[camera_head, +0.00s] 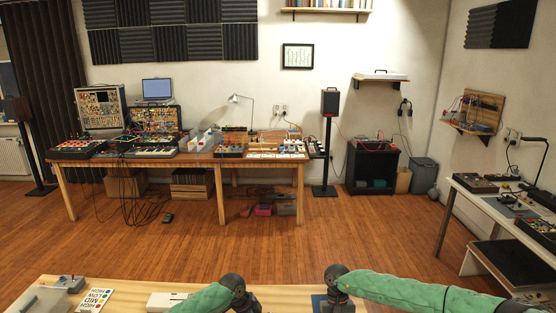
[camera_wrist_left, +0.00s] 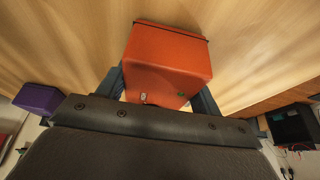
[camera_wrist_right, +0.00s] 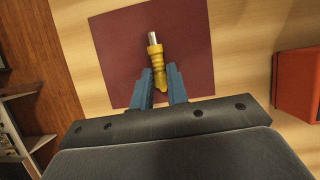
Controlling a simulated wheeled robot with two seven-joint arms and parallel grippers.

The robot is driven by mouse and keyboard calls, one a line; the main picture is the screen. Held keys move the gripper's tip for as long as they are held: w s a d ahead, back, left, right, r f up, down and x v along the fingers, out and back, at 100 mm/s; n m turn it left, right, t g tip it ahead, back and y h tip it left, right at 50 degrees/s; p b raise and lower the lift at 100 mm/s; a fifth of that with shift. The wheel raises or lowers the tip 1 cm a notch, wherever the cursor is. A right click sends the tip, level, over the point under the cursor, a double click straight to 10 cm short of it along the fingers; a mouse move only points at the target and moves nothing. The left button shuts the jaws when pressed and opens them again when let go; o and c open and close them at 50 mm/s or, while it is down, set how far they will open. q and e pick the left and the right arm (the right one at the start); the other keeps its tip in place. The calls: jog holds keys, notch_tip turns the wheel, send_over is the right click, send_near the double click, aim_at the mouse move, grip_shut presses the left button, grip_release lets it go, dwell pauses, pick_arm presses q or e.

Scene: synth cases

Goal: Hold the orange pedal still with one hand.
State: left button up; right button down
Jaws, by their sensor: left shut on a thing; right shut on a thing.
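The orange pedal (camera_wrist_left: 168,55) sits on the wooden table in the left wrist view. My left gripper (camera_wrist_left: 162,82) is shut on it, one finger along each side. The pedal also shows at the right edge of the right wrist view (camera_wrist_right: 300,85), partly cut off. My right gripper (camera_wrist_right: 160,76) is shut on a yellow jack plug (camera_wrist_right: 156,66), its metal tip pointing away from the gripper, over a dark red mat (camera_wrist_right: 112,40). In the head view, both wrists show at the bottom edge; the pedal cannot be made out there.
A purple box (camera_wrist_left: 38,98) stands at the left in the left wrist view. On the near table, a card with coloured dots (camera_head: 92,299) and a small grey box (camera_head: 70,284) lie to the left. A long bench (camera_head: 200,158) with electronics stands along the far wall.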

jog(key=shift+r, duration=3)
jog(key=shift+f, duration=0.1)
jog(key=shift+h, duration=0.3)
jog(key=shift+w+f, duration=0.15)
jog(key=shift+f, duration=1.25)
jog(key=shift+w+f, duration=0.1)
jog(key=shift+f, duration=1.3)
jog(key=c, duration=1.3)
grip_release()
